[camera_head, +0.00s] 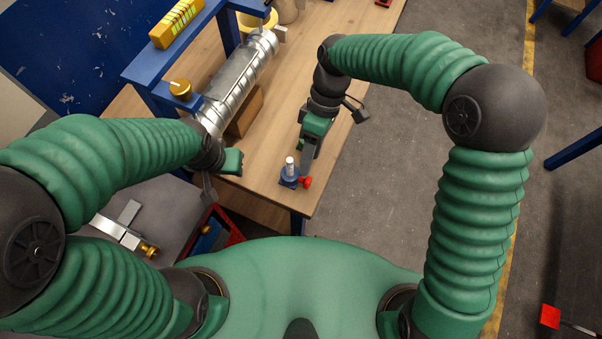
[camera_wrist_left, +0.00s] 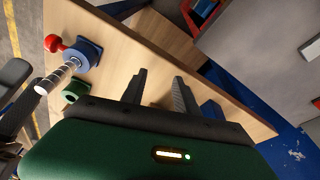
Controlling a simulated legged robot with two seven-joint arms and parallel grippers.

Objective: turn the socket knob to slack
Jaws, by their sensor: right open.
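A red knob (camera_head: 305,182) sticks out from the side of a small blue socket (camera_head: 289,181) near the front right corner of the wooden table. A pale metal post (camera_head: 290,165) stands up from the socket. In the left wrist view the red knob (camera_wrist_left: 54,43), blue socket (camera_wrist_left: 88,54) and threaded post (camera_wrist_left: 58,76) show at the upper left. My right gripper (camera_head: 308,158) is open, just behind the knob, pointing down; I cannot tell whether it touches. My left gripper (camera_head: 208,188) is at the table's front edge; its two fingers (camera_wrist_left: 158,90) are apart and empty.
A silver spiral duct (camera_head: 238,80) lies beside a blue frame (camera_head: 142,66) with a brass knob (camera_head: 180,88). A cardboard-brown block (camera_head: 246,112) is beside the duct. A yellow level (camera_head: 176,22) rests on the frame. A clamp with a brass knob (camera_head: 147,249) lies on a grey surface at left.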

